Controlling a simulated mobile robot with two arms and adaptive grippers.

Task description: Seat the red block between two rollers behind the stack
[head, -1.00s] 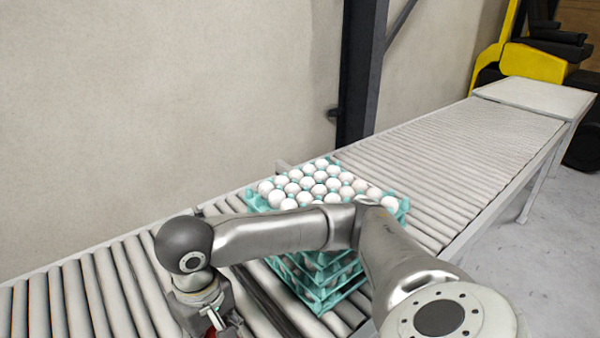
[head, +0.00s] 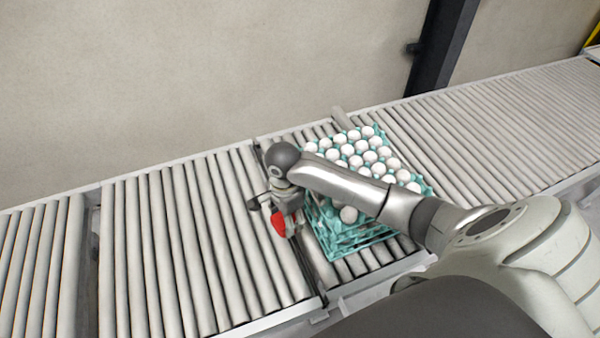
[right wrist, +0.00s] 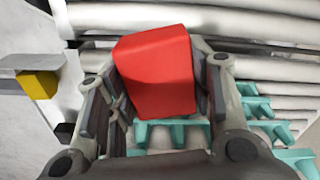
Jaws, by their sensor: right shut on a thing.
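The red block (head: 279,222) is held in my right gripper (head: 284,220), above the rollers just left of the egg stack. In the right wrist view the red block (right wrist: 157,72) sits between the two fingers, which are shut on it. The stack of teal trays (head: 335,245) bears white eggs on top and stands on the conveyor, partly hidden behind my right arm. Teal tray edges (right wrist: 180,126) show below the block in the right wrist view. The rollers (head: 190,240) left of the stack are bare. My left gripper is not in view.
A dark gap (head: 298,255) between conveyor sections runs beside the stack. Another gap (head: 92,250) lies farther left. A wall stands behind the conveyor, with a dark post (head: 440,50). A yellow piece (right wrist: 38,85) shows at the left of the right wrist view.

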